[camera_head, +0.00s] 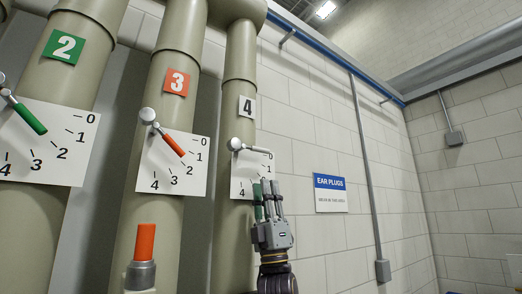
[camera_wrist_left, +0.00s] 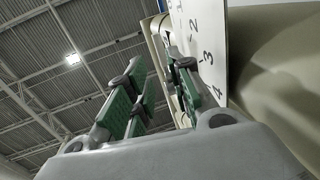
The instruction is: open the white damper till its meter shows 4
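The white damper lever (camera_head: 257,149) is on the pipe under the white "4" sign (camera_head: 246,107). It points right, slightly down, at about the 0 mark of its white meter (camera_head: 241,170). The meter also shows in the left wrist view (camera_wrist_left: 203,25), with 2, 3 and 4 readable. My left gripper (camera_head: 268,186) points up in front of the meter's lower right, just below the lever. In the wrist view its green-padded fingers (camera_wrist_left: 158,75) stand apart, with nothing visibly held. The fingers hide part of the meter's scale. My right gripper is not in view.
To the left are the pipes with the orange "3" sign (camera_head: 177,81) and green "2" sign (camera_head: 64,46), with their own meters. An upright orange rod (camera_head: 145,242) stands at the bottom. An ear plugs sign (camera_head: 331,194) hangs on the wall. Space right of my gripper looks free.

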